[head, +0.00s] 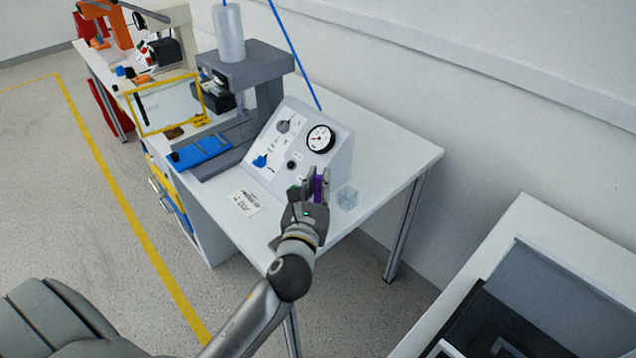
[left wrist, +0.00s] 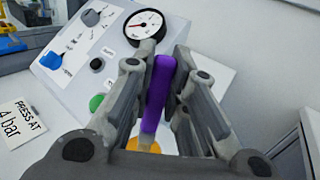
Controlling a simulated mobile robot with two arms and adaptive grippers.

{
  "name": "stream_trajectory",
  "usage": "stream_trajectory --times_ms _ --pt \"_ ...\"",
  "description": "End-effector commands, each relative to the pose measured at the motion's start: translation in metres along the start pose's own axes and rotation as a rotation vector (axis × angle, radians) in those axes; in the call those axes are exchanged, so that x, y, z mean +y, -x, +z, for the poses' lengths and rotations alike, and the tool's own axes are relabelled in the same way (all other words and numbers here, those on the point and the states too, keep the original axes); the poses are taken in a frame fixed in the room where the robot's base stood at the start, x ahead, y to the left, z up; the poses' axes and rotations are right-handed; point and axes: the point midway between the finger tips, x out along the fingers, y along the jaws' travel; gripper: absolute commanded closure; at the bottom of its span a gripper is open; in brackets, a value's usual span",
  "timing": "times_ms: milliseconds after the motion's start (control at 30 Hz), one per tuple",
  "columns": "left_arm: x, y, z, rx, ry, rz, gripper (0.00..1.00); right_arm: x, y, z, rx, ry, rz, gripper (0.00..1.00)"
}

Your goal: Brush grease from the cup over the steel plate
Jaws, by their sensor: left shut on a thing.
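My left gripper (head: 317,180) is over the near right part of the white table, in front of the control box. It is shut on an upright purple bar (left wrist: 159,92), which also shows as a small purple strip in the head view (head: 318,189). A yellow-orange patch (left wrist: 143,146) shows low between the fingers; I cannot tell whether it belongs to the bar. A small clear block-like object (head: 347,197), possibly a cup, stands just right of the gripper. I cannot make out a grease brush or a steel plate for certain. My right gripper is not in view.
The sloped control box (head: 300,147) carries a round gauge (head: 320,138), a blue knob (head: 260,161) and buttons. A grey press (head: 247,75) stands behind it, with a blue part (head: 201,151) at its left. A "PRESS AT 4 bar" card (left wrist: 16,122) lies nearby. The table's right end is clear.

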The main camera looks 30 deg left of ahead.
Motion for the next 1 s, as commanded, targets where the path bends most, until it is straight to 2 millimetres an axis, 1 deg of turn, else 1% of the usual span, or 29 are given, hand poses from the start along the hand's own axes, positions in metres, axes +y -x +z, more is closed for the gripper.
stream_trajectory --times_ms 367,1000 --pt "0.0 0.0 -0.0012 0.0 -0.001 0.0 1.0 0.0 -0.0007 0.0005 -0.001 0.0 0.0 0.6" --pt "0.0 0.0001 -0.0091 0.0 -0.001 0.0 1.0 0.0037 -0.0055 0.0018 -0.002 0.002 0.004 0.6"
